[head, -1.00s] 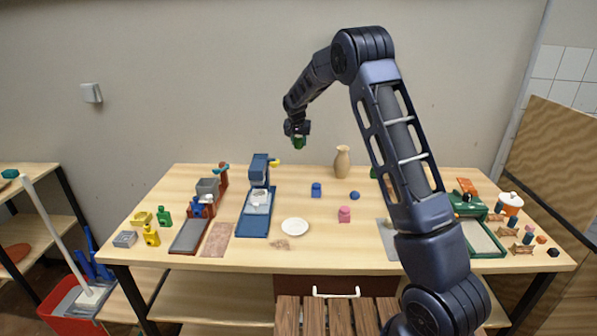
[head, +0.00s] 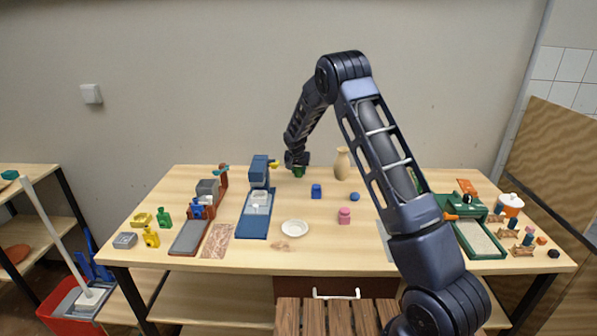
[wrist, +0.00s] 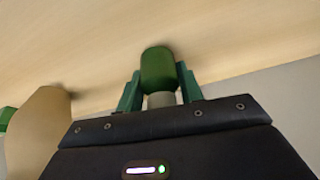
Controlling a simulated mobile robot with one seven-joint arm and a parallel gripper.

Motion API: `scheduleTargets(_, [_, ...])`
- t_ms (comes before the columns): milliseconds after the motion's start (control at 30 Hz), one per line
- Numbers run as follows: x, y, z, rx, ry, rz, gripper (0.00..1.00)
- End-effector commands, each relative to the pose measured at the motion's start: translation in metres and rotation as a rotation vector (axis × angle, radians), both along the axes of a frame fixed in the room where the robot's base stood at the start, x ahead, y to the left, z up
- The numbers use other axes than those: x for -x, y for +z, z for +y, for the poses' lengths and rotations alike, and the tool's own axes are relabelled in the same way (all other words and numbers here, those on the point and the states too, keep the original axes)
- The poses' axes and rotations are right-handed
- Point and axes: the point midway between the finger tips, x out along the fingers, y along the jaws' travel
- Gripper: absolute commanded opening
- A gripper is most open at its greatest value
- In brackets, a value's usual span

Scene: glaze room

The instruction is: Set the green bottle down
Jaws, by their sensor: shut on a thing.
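The green bottle (head: 299,173) is at the back of the table, left of the vase. In the wrist view its green body (wrist: 158,68) points away from me and its grey neck is between the fingers. My gripper (head: 297,164) points down and is shut on the bottle from above. It also shows in the wrist view (wrist: 159,90), with a green finger on each side. The bottle is at or just above the tabletop (head: 330,215); I cannot tell whether it touches.
A tan vase (head: 342,163) stands close to the right of my gripper. A blue press (head: 257,200) is to the left. A blue block (head: 316,190), a blue ball (head: 355,196), a pink bottle (head: 344,215) and a white plate (head: 295,228) lie in front.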

Motion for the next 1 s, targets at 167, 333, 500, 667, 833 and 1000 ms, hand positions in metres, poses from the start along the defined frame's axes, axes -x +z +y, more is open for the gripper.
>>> scheduleTargets(167, [0.0,-0.003,0.0,-0.001,-0.001,-0.001,0.14])
scheduleTargets(333, [0.0,-0.004,0.0,0.0,-0.001,0.0,0.14])
scheduleTargets(500, [0.0,-0.005,0.0,0.0,-0.001,0.0,0.54])
scheduleTargets(667, [0.0,-0.005,0.0,0.0,-0.001,0.0,0.59])
scheduleTargets(833, [0.0,-0.004,0.0,-0.001,-0.001,-0.001,0.59])
scheduleTargets(1000, [0.004,0.009,0.001,-0.002,0.0,-0.002,0.59])
